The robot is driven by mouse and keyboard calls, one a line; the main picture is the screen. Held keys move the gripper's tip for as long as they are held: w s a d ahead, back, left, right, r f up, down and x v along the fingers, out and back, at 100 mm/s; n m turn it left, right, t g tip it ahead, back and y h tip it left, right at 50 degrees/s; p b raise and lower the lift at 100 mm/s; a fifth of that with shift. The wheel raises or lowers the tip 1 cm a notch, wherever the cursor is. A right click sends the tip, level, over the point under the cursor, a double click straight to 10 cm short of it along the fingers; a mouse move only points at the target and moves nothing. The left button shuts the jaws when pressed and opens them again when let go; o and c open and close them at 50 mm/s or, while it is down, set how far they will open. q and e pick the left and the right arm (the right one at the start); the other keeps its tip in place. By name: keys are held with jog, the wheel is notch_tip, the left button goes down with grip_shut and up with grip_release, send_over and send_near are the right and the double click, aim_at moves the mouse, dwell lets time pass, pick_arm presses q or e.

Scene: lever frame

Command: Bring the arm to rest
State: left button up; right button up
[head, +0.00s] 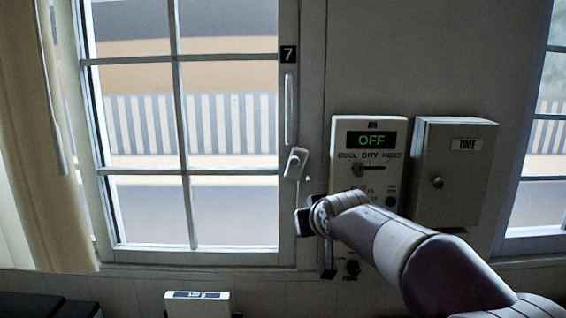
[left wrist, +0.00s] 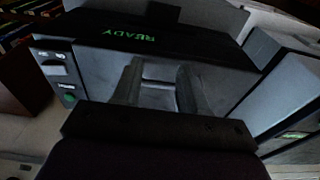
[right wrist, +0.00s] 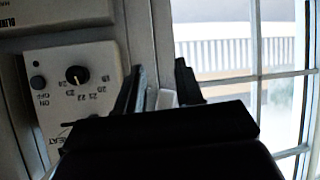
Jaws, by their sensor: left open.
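My right arm (head: 405,255) reaches in from the right in the head view, in front of the lower part of the white control panel. My right gripper (head: 302,212) is just below the grey window lever (head: 296,163), by the frame's right side. In the right wrist view my right gripper (right wrist: 158,80) has its fingers apart. A pale block (right wrist: 166,98) shows between or behind them; I cannot tell whether they touch it. My left gripper (left wrist: 155,85) is open, its fingers in front of a grey box (left wrist: 150,75) with a green "READY" display. It is outside the head view.
The white panel (head: 342,180) reads "OFF" in green. A grey "TIME" box (head: 455,165) hangs beside it. The window frame (head: 312,120) carries a label "7" and an upright handle (head: 289,110). A curtain (head: 40,140) hangs at the left. A small white device (head: 197,303) is at the bottom.

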jog(key=s+d+f+g+h, duration=0.1)
jog(key=s+d+f+g, duration=0.1)
jog(key=s+f, duration=0.45)
jog(key=s+d+f+g, duration=0.3)
jog(key=f, duration=0.6)
jog(key=s+d+f+m+g, duration=0.1)
jog(key=s+d+f, duration=0.1)
jog(key=s+f, duration=0.2)
jog(key=s+d+f+g, duration=0.2)
jog(key=s+f, duration=0.2)
jog(key=s, duration=0.6)
jog(key=s+d+f+m+g+h, duration=0.1)
jog(key=s+d+f+g, duration=0.1)
jog(key=s+f, duration=0.2)
jog(key=s, duration=0.3)
jog(key=shift+s+d+f+m, duration=0.25)
jog(key=shift+d+f+m, duration=0.05)
